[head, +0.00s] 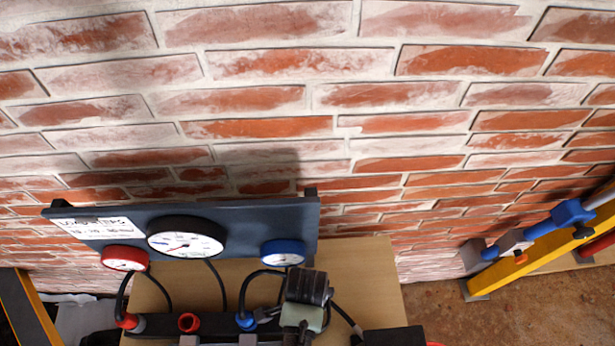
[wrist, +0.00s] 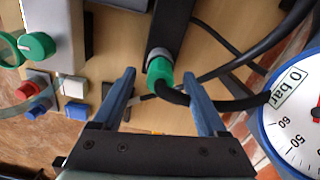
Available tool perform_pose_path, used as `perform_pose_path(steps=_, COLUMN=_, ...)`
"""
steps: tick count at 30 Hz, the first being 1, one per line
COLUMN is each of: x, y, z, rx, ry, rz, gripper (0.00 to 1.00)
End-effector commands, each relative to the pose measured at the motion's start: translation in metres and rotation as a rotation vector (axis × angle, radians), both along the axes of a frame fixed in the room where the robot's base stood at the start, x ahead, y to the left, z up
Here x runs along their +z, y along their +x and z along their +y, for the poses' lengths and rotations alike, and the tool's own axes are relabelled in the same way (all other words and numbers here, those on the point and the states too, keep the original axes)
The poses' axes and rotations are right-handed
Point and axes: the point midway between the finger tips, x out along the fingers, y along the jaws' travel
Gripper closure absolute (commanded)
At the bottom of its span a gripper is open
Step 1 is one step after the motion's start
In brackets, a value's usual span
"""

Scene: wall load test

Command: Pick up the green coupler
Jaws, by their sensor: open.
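The green coupler (wrist: 160,74) shows in the wrist view, at the end of a black body with a grey metal collar (wrist: 158,56). A black hose bends away from it to the right. My gripper (wrist: 159,74) is open, with one blue finger on each side of the coupler in the picture and a gap to each. I cannot tell whether the fingertips are level with it in depth. In the head view my dark wrist covers this part of the bench, and I cannot make out the green coupler there.
A blue-rimmed gauge (wrist: 298,125) stands close to the right finger in the wrist view. A green knob (wrist: 36,46) and red and blue blocks lie left. In the head view, a dark gauge panel (head: 235,215) stands behind the bench (head: 365,280), before a brick wall (head: 300,100).

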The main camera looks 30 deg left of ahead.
Motion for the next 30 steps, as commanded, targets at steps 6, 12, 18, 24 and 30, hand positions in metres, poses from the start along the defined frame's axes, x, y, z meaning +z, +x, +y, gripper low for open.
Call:
perform_pose_path(steps=6, x=0.000, y=0.000, z=0.000, rx=0.000, ry=0.000, rz=0.000, gripper=0.50)
perform_pose_path(steps=12, x=0.001, y=0.000, z=0.000, rx=0.000, ry=0.000, rz=0.000, gripper=0.86)
perform_pose_path(steps=18, x=0.001, y=0.000, z=0.000, rx=0.000, ry=0.001, rz=-0.001, gripper=1.00)
perform_pose_path(steps=24, x=0.002, y=0.001, z=0.000, rx=0.000, ry=0.000, rz=-0.001, gripper=1.00)
perform_pose_path(steps=30, x=0.021, y=0.002, z=0.000, rx=-0.001, ry=0.002, rz=-0.005, gripper=1.00)
